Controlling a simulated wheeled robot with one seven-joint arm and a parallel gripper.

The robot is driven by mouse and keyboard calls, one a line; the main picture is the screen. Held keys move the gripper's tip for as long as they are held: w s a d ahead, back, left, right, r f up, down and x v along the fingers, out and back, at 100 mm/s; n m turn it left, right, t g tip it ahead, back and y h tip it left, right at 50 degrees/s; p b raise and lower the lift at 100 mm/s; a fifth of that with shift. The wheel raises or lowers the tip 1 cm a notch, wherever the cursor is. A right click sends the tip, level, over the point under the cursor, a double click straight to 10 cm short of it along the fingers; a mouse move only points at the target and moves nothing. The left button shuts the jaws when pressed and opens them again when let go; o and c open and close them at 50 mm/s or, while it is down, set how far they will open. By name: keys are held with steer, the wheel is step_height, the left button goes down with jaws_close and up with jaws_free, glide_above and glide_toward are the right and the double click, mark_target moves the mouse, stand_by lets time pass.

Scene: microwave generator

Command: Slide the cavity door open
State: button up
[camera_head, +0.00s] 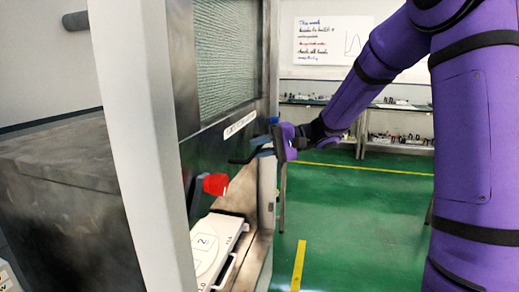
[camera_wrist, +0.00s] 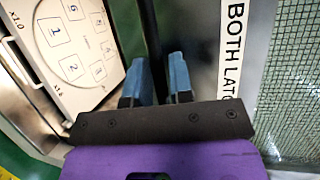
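The cavity door is an upright dark metal panel with a large mesh window (camera_head: 225,50) in the head view; the mesh also fills the right of the wrist view (camera_wrist: 292,90). A white label strip (camera_head: 240,124) runs below the window, partly readable as "BOTH LATC..." in the wrist view (camera_wrist: 228,50). A black bar handle (camera_head: 243,159) sticks out below the label. My gripper (camera_head: 268,148) is at its right end. In the wrist view, the handle (camera_wrist: 150,30) runs down between the two blue fingers (camera_wrist: 161,80), which close around it with little visible gap. The exact contact is partly hidden.
A red knob (camera_head: 215,184) sits below the handle at left. A white numbered panel (camera_head: 215,250) lies lower down, also in the wrist view (camera_wrist: 80,45). A pale post (camera_head: 140,150) stands in front at left. Green floor to the right is open; benches (camera_head: 400,143) stand behind.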

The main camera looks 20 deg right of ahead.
steer(key=shift+o, duration=1)
steer(key=v, duration=1)
steer(key=shift+d, duration=0.4)
steer(key=shift+s, duration=0.1)
steer(key=s+a+n+g+h, duration=0.1)
steer(key=s+a+h, duration=0.4)
steer(key=s, duration=0.5)
steer(key=s+a+n+g+h, duration=0.1)
steer(key=s+a+h, duration=0.2)
steer(key=s+h, duration=0.5)
steer(key=s+d+n+t+h, duration=0.1)
steer(key=s+d+t+h, duration=0.1)
steer(key=s, duration=0.8)
steer(key=shift+d+r+t+h, duration=0.3)
steer(key=shift+d+r+t, duration=0.2)
steer(key=shift+d+t, duration=0.45)
